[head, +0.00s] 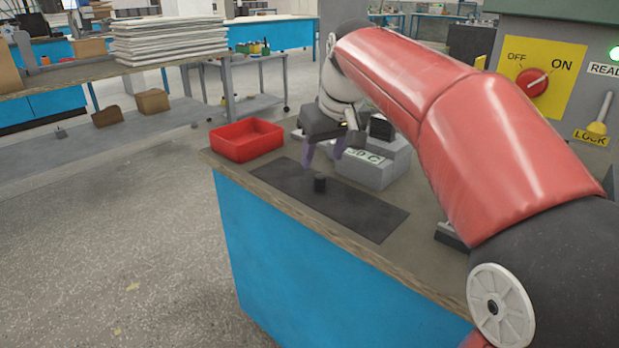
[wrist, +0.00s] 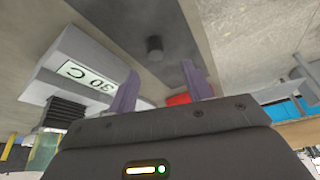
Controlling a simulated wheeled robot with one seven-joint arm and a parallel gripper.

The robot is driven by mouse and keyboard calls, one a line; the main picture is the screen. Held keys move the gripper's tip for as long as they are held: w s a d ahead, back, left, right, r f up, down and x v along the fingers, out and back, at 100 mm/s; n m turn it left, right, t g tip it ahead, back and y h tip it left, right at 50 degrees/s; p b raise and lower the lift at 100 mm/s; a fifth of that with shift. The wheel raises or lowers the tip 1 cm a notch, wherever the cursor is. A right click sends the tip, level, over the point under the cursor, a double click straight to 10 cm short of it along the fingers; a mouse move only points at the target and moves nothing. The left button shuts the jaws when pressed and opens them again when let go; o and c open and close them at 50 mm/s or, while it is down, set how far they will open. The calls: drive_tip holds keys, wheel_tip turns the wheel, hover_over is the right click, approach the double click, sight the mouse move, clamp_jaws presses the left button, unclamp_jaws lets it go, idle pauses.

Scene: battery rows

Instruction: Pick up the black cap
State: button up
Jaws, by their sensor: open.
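The black cap (head: 320,184) stands on a dark mat (head: 375,213) on the workbench, near the mat's middle. In the wrist view the cap (wrist: 155,48) is a small dark cylinder beyond my fingertips. My gripper (head: 323,156) is above and a little behind the cap in the head view, with its purple fingers pointing down. In the wrist view the two fingers (wrist: 160,78) are spread apart with nothing between them. My gripper does not touch the cap.
A red bin (head: 246,141) stands at the bench's left corner. A grey device (head: 372,166) with a "30 C" label and a black finned block stands just behind my gripper. A control panel with a red knob (head: 531,82) is at the right. The mat around the cap is clear.

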sight(321, 176)
drive_tip(key=x, duration=0.4)
drive_tip(key=b+x, duration=0.1)
drive_tip(key=x, duration=0.1)
drive_tip(key=shift+s+d+f, duration=0.1)
drive_tip(key=shift+d+f, duration=0.25)
drive_tip(key=shift+f, duration=0.05)
drive_tip(key=c, duration=1)
